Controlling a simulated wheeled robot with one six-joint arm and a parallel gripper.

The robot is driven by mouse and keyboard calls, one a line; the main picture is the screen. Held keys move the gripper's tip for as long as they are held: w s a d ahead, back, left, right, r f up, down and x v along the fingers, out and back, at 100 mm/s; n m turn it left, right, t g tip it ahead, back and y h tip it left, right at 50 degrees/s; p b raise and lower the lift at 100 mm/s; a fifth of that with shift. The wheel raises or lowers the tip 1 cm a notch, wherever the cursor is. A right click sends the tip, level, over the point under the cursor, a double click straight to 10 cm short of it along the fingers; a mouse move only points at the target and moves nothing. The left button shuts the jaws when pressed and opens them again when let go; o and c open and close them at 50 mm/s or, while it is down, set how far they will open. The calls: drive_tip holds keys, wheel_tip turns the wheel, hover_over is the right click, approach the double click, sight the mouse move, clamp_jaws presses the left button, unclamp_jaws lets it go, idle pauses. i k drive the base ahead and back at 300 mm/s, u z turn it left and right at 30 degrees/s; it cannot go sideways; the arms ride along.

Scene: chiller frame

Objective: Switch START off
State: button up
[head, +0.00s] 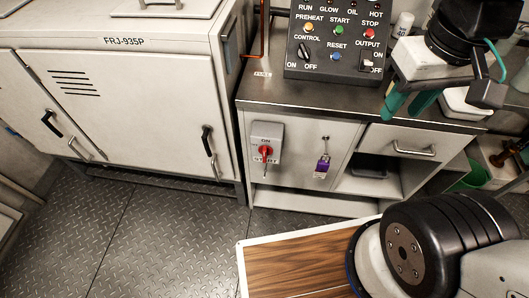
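A rotary switch with a red handle (265,153) is on a grey plate on the front of the bench cabinet. ON is printed above the handle, and the partly covered label below seems to read START. The handle looks roughly upright, towards ON. The control panel (334,46) on the bench top also has a green button (339,29) labelled START. My gripper (409,106) is above the right part of the bench, well right of the red switch and apart from it. Its teal fingers look spread, with nothing seen between them.
A purple padlock (322,166) hangs right of the switch. A drawer handle (414,150) sticks out further right. A white cabinet (140,90) marked FRJ-935P stands left. A wood-topped surface (295,265) is in the foreground. The plate floor (160,235) before the switch is clear.

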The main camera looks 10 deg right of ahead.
sight(266, 150)
drive_tip(key=u, duration=0.35)
drive_tip(key=k, duration=0.4)
drive_tip(key=u, duration=0.95)
drive_tip(key=k, duration=0.95)
drive_tip(key=u, duration=0.75)
drive_tip(key=i, duration=0.75)
drive_tip(key=z, duration=0.8)
drive_tip(key=i, duration=0.85)
drive_tip(key=z, duration=0.7)
